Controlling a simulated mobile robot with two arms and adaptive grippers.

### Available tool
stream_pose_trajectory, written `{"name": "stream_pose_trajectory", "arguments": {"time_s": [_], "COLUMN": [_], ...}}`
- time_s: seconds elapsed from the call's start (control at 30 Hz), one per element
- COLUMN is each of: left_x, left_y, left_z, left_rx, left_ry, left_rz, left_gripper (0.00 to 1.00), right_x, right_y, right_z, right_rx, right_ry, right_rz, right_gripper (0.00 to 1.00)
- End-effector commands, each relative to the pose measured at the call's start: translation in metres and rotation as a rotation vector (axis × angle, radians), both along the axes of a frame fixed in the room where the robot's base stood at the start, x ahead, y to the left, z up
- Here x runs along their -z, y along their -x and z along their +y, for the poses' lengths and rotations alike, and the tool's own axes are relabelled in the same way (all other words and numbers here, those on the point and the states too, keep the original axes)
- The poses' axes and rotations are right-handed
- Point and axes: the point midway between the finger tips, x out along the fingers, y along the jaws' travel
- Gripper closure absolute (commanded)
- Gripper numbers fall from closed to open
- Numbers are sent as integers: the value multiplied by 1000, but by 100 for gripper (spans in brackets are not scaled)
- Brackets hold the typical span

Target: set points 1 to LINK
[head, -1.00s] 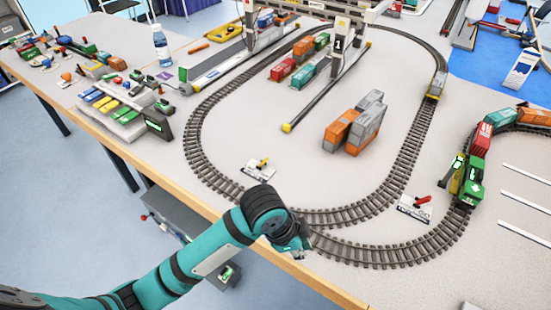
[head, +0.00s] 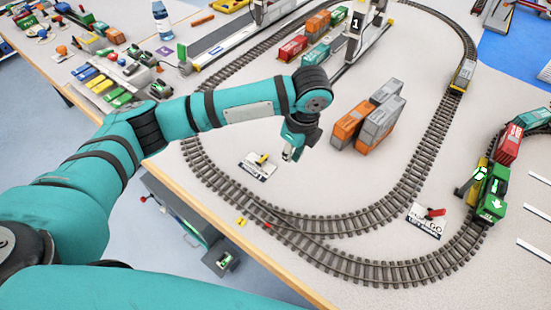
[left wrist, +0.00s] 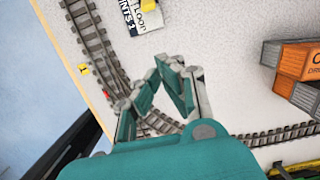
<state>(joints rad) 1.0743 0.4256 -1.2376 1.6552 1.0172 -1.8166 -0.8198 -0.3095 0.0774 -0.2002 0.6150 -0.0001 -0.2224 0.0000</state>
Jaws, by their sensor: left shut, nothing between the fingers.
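The points 1 plate (head: 257,168) is a small white card with black lettering inside the near-left bend of the track, with a yellow lever (head: 263,158) on it. In the left wrist view the plate (left wrist: 140,14) shows "LOOP" and "POINTS 1" lettering, and the lever (left wrist: 148,4) is cut by the top edge. Which word the lever is set to cannot be told. My left gripper (head: 290,155) is above the board just right of the plate, apart from the lever. Its fingers (left wrist: 167,66) meet at the tips, empty. My right gripper is out of view.
Orange and grey containers (head: 370,122) stand right of my left gripper. A second plate with a red lever (head: 434,212) lies near the green locomotive (head: 490,196). The gantry crane (head: 357,35) stands behind. Bare board surrounds the plate.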

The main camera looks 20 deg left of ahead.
Motion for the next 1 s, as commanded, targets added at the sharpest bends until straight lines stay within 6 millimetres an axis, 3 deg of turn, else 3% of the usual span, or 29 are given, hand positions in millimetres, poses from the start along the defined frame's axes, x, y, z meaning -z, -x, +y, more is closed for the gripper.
{"name": "stream_pose_trajectory", "arguments": {"time_s": [0.1,0.27,0.43,0.63,0.8,1.0], "left_x": [4,24,60,101,84,80], "left_y": [0,0,-2,-5,-14,-17], "left_z": [0,4,9,14,37,47], "left_rx": [-1,-3,-4,-2,-3,-1], "left_ry": [1,0,-1,0,0,1], "left_rz": [0,3,3,1,-4,-2], "left_gripper": [100,100,100,100,100,100], "right_x": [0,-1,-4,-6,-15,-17], "right_y": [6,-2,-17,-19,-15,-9], "right_z": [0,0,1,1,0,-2], "right_rx": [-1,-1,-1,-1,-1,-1], "right_ry": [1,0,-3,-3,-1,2], "right_rz": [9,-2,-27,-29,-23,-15], "right_gripper": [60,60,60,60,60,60]}}
